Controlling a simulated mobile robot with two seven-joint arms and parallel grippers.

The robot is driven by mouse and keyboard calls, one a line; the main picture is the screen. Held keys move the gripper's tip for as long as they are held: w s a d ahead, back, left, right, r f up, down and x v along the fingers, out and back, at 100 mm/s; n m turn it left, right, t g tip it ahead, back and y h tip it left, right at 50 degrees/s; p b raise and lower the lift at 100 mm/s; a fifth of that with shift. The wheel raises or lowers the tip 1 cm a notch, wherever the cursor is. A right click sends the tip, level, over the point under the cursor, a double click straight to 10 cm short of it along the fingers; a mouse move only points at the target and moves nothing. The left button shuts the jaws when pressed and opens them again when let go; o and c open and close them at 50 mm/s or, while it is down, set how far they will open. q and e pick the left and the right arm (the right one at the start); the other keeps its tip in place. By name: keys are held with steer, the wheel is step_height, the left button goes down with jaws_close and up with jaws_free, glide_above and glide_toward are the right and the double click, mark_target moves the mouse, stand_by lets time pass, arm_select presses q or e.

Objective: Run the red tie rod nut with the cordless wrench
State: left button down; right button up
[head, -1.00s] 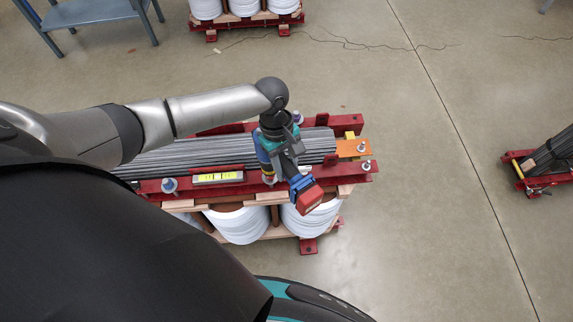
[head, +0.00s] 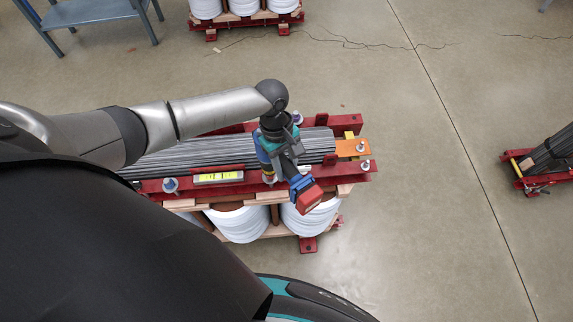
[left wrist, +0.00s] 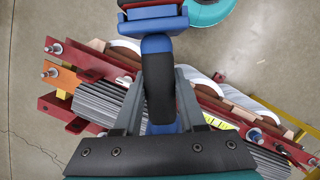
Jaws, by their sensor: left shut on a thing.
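My left gripper (head: 284,156) is shut on the cordless wrench (head: 305,192), a blue tool with a red battery end. In the left wrist view the wrench's dark grip (left wrist: 158,85) lies between the two grey fingers. The wrench stands over the front red clamp beam of the stacked core, with its head near a nut on that beam. The nut under it is mostly hidden by the tool and gripper, so I cannot tell whether the socket is seated. Other tie rod nuts show at the front left (head: 170,185) and right end (head: 365,165). My right gripper is not in view.
A yellow level (head: 218,177) lies on the front beam, left of the wrench. An orange plate (head: 351,148) is at the core's right end. White coils (head: 238,223) stand below. Open floor (head: 430,220) lies to the right, before another red-framed core (head: 548,160).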

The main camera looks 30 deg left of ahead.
arm_select(q)
steer(key=shift+r, duration=0.1)
stand_by(0.3)
steer(key=shift+p, duration=0.5)
steer(key=shift+p, duration=0.45)
stand_by(0.3)
steer(key=shift+w+a+b+x, duration=0.1)
steer(key=shift+a+b+x, duration=0.1)
steer(key=shift+b+x, duration=0.5)
steer(key=shift+w+a+b+x, duration=0.1)
steer(key=shift+a+b+x, duration=0.15)
steer(key=shift+x, duration=0.9)
steer(key=shift+d+p, duration=0.1)
steer(key=shift+p, duration=0.85)
stand_by(1.5)
steer(key=shift+f, duration=0.5)
stand_by(1.5)
